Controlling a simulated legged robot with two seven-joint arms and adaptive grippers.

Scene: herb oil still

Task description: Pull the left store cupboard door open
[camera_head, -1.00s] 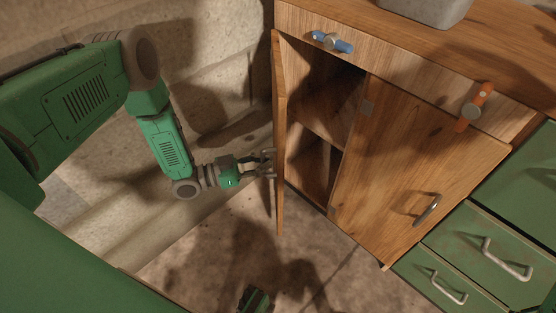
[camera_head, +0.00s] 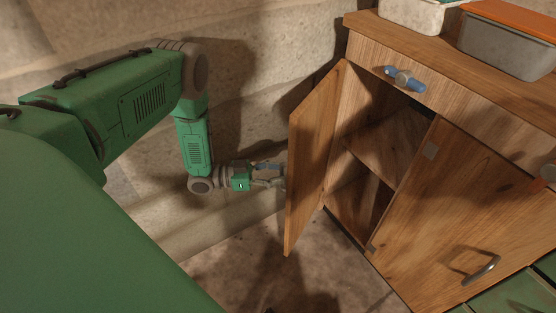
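The left store cupboard door (camera_head: 317,150) is a wooden panel standing wide open, swung out to the left of the wooden cupboard (camera_head: 470,105). The opening behind it shows a shelf (camera_head: 388,149) and bare compartments. My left gripper (camera_head: 281,175) is at the door's outer side, near its free edge. I cannot tell whether the fingers are closed on anything. My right gripper is not in view.
The right cupboard door (camera_head: 440,215), with a metal handle (camera_head: 480,270), is shut. A blue drawer handle (camera_head: 404,79) sits above the opening. Grey containers (camera_head: 505,45) stand on top. Green drawers (camera_head: 515,298) are at lower right. A stone wall (camera_head: 270,50) rises behind my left arm.

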